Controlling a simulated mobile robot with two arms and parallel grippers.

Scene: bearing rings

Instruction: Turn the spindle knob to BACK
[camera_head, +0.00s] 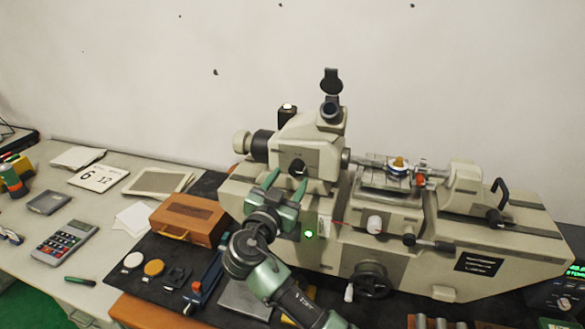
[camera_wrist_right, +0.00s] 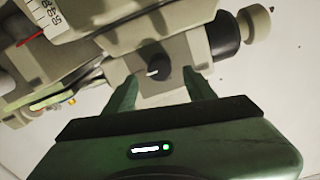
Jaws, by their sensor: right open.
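The spindle knob (camera_head: 297,167) is a small black round knob on the front of the beige machine's headstock (camera_head: 305,150). It also shows in the right wrist view (camera_wrist_right: 160,70), with a white mark pointing to the left of that picture. My right gripper (camera_head: 285,183) is open and empty in front of the headstock, just below the knob in the head view. In the wrist view its two green fingers (camera_wrist_right: 159,84) stand apart on either side of the knob, with gaps. I cannot make out the position lettering. My left gripper is not in view.
A green lamp (camera_head: 309,234) glows beside my right wrist. A black handwheel (camera_head: 371,280) and levers stand out from the machine's front. A brown wooden box (camera_head: 188,219) stands left of my arm. A calculator (camera_head: 66,244) and papers lie on the left table.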

